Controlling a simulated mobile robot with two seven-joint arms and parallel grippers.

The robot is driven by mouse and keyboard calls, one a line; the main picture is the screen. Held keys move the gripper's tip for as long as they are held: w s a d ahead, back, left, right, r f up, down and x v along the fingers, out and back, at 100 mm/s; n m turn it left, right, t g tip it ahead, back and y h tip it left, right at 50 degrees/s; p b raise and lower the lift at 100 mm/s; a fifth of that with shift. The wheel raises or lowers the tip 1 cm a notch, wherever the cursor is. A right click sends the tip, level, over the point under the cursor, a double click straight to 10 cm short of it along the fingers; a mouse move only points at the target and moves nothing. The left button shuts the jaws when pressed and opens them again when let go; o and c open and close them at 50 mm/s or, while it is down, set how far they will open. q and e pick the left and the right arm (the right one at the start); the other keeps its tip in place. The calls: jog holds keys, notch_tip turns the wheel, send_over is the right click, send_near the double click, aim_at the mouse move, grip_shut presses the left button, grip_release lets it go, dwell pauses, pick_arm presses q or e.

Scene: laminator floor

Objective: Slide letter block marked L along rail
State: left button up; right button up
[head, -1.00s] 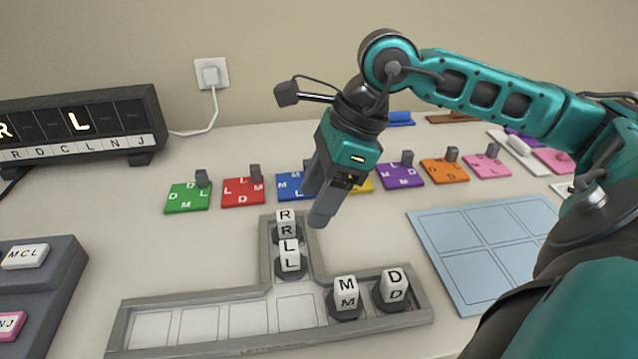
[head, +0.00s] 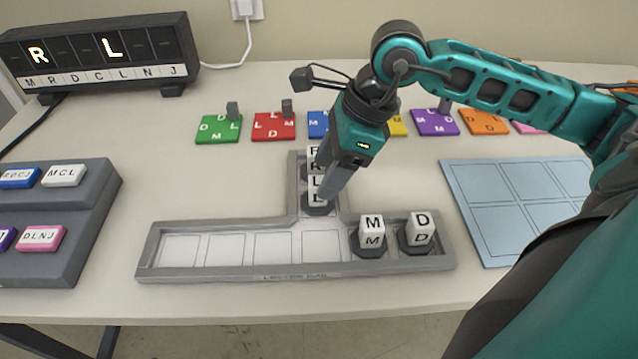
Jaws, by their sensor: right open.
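The white block marked L (head: 316,188) stands upright on a dark base in the rear branch of the grey letter rail (head: 210,277). The block marked R (head: 314,158) stands directly behind it, partly hidden by my right gripper. Blocks marked M (head: 372,230) and D (head: 420,228) stand at the right end of the front row. My right gripper (head: 330,189) is open, with its fingers pointing down at the L block and overlapping its right side in the picture. I cannot tell whether it touches the block. My left gripper is not in view.
The front row's left slots (head: 225,249) are empty. A display (head: 100,50) at the back left shows lit R and L. A grey button console (head: 70,215) is at left, a blue panel (head: 515,185) at right. Coloured tiles (head: 273,126) line the back.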

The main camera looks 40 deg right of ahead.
jog(key=shift+x, duration=2.35)
jog(key=shift+c, duration=0.3)
jog(key=c, duration=0.9)
